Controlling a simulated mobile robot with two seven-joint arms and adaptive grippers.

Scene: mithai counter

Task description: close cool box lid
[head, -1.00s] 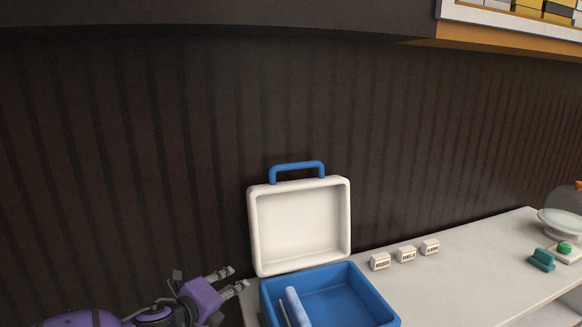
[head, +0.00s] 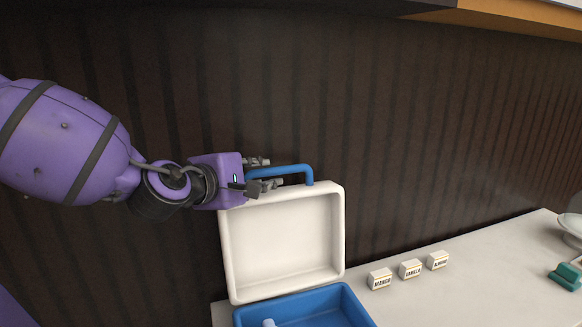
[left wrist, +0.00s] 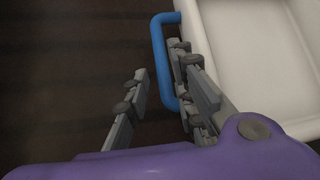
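The cool box stands at the left end of the counter, with a blue body (head: 312,306) and a white lid (head: 285,240) standing upright, its inside facing me. The lid's blue handle (head: 290,170) is on its top edge. My left gripper (head: 266,173) is at the left end of the handle, above the lid's top left corner. In the left wrist view its fingers (left wrist: 165,105) are spread apart, and the handle (left wrist: 160,60) shows beside the right-hand finger, with the lid (left wrist: 265,60) further right. I cannot tell whether they touch. My right gripper is out of view.
Three small labelled boxes, mango (head: 380,279), vanilla (head: 411,269) and almond (head: 438,260), stand on the white counter (head: 480,270) right of the cool box. A teal object (head: 566,276) lies further right. A dark ribbed wall (head: 420,130) rises behind.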

